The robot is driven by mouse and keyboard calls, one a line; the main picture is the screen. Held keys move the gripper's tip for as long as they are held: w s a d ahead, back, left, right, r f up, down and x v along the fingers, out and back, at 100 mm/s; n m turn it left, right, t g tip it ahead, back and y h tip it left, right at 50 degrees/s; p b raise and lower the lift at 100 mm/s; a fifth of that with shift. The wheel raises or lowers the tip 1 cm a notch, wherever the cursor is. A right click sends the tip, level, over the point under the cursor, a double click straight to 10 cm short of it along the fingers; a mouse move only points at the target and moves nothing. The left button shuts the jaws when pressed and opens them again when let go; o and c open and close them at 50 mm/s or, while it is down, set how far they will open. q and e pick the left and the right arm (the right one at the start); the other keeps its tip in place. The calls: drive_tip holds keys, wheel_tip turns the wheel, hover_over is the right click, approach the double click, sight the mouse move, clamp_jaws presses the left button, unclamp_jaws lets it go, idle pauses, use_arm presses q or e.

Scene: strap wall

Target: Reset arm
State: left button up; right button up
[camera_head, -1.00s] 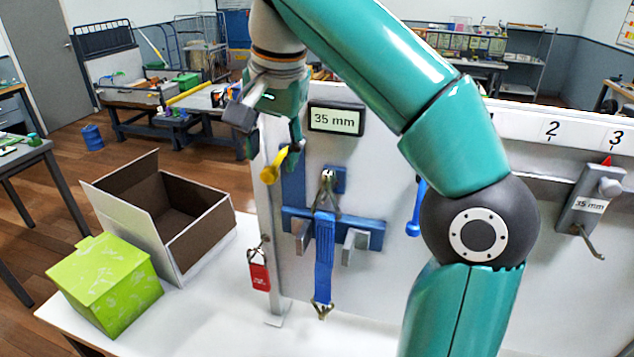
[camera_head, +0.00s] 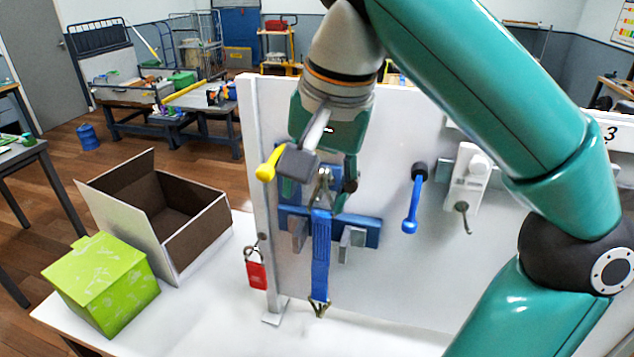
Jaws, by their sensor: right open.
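My right arm comes in from the upper right, and its green link crosses the picture. My right gripper (camera_head: 322,178) is open, in front of the upper part of the strap wall (camera_head: 390,270). Its jaws overlap the metal fitting at the top of the blue strap (camera_head: 321,255) in the picture; I cannot tell whether they touch it. The strap hangs at the blue bracket (camera_head: 368,232), with a metal hook at its lower end. A yellow lever (camera_head: 268,165) shows just left of the gripper. My left gripper is not in view.
A red padlock tag (camera_head: 256,272) hangs at the wall's left post. A blue handle (camera_head: 411,212) and a white plate with a hook (camera_head: 466,182) are right of the gripper. An open box (camera_head: 200,240) and a green box (camera_head: 105,285) stand on the white table at the left.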

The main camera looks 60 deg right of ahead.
idle(0.3)
drive_tip(key=w+a+f+n+y, duration=0.1)
drive_tip(key=w+a+f+n, duration=0.35)
drive_tip(key=w+f, duration=0.5)
drive_tip(key=w+a+f+n, duration=0.3)
drive_tip(key=w+a+f, duration=0.3)
drive_tip(key=w+f, duration=0.35)
drive_tip(key=w+a+f+n+g+y, duration=0.1)
drive_tip(key=w+a+f, duration=0.1)
drive_tip(key=f, duration=0.4)
drive_tip(key=w+a+f+n+y, duration=0.1)
drive_tip(key=a+f+n, duration=0.15)
drive_tip(key=f, duration=0.25)
drive_tip(key=s+a+f+n+g+y, duration=0.1)
drive_tip(key=s+a+f, duration=0.15)
drive_tip(key=f, duration=0.65)
drive_tip(key=s+a+f+y, duration=0.1)
drive_tip(key=a+f, duration=0.2)
drive_tip(key=f, duration=0.6)
drive_tip(key=s+a+f+n, duration=0.1)
drive_tip(key=s+a+f, duration=0.1)
drive_tip(key=s+f, duration=0.9)
drive_tip(key=shift+f+n, duration=0.4)
drive_tip(key=shift+f, duration=0.45)
drive_tip(key=shift+s, duration=0.1)
drive_tip(key=shift+c, duration=0.9)
drive_tip(key=shift+s, duration=0.1)
